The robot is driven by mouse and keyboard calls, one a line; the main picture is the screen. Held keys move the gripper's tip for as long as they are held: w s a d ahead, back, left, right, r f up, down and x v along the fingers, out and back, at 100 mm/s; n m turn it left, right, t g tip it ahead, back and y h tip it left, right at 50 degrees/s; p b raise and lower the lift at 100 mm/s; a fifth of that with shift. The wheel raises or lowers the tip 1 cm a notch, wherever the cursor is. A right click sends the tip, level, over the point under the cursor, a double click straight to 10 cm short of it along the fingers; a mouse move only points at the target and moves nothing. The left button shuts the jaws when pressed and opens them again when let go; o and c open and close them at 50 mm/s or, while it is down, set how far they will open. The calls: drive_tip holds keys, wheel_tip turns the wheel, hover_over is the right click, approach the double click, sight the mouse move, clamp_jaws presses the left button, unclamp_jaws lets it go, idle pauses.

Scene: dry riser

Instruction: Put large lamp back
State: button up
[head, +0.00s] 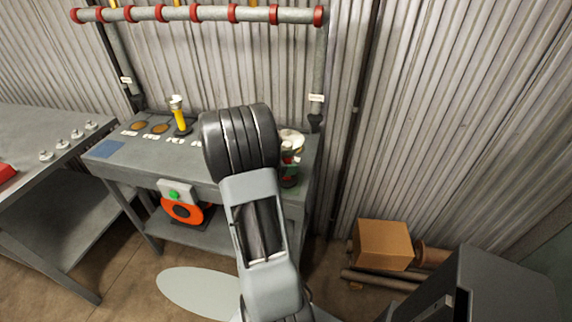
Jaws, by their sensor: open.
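A yellow upright thing with a pale head and dark base (180,118) stands on the grey bench (225,183); it may be a lamp, but I cannot tell whether it is the large one. Two round brown spots (160,128) and several white labels lie to its left and front.
A red-collared pipe (200,13) runs above the bench. An orange reel-like thing (183,210) is on the lower shelf. Another bench (45,125) with small knobs stands left. A cardboard box (382,244) and pipes lie on the floor at right, near a dark cabinet (490,290).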

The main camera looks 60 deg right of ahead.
drive_tip(key=v, duration=1.2)
drive_tip(key=s+a+m+t+y, duration=0.1)
drive_tip(key=a+m+t+y, duration=0.3)
drive_tip(key=a, duration=1)
drive_tip(key=s+a+r+m+t+y, duration=0.1)
drive_tip(key=a+m+t+y, duration=0.4)
drive_tip(key=a, duration=1)
drive_tip(key=m+y, duration=0.3)
drive_tip(key=shift+r+m, duration=0.15)
drive_tip(key=shift+m, duration=0.15)
wheel_tip(320, 180, up, 3)
drive_tip(key=shift+s+f+t+p, duration=0.1)
drive_tip(key=shift+f+t+p, duration=0.2)
drive_tip(key=shift+p, duration=0.6)
